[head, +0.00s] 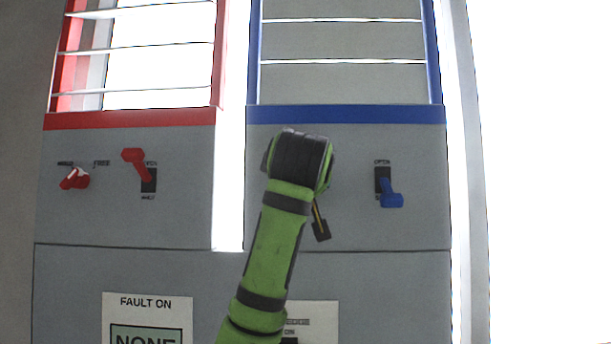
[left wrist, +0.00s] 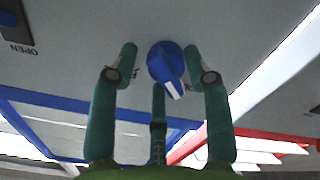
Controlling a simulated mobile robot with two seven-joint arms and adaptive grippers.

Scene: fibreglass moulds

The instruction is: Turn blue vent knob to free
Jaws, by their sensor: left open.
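The blue vent knob (left wrist: 165,62) is on the grey panel in the left wrist view. It is round with a raised grip, and a white mark on the grip points to the lower right of that picture. My left gripper (left wrist: 160,56) is open, with green fingers on either side of the knob and a third finger below it. A gap shows between the side fingers and the knob. In the head view my left wrist (head: 298,160) covers the knob, so its label cannot be read. My right gripper is not in view.
A blue lever (head: 390,193) in a slot stands to the right on the same panel (head: 420,225). The red-framed panel on the left has a red knob (head: 75,178) and a red lever (head: 137,162). A "FAULT ON" sign (head: 146,303) is below.

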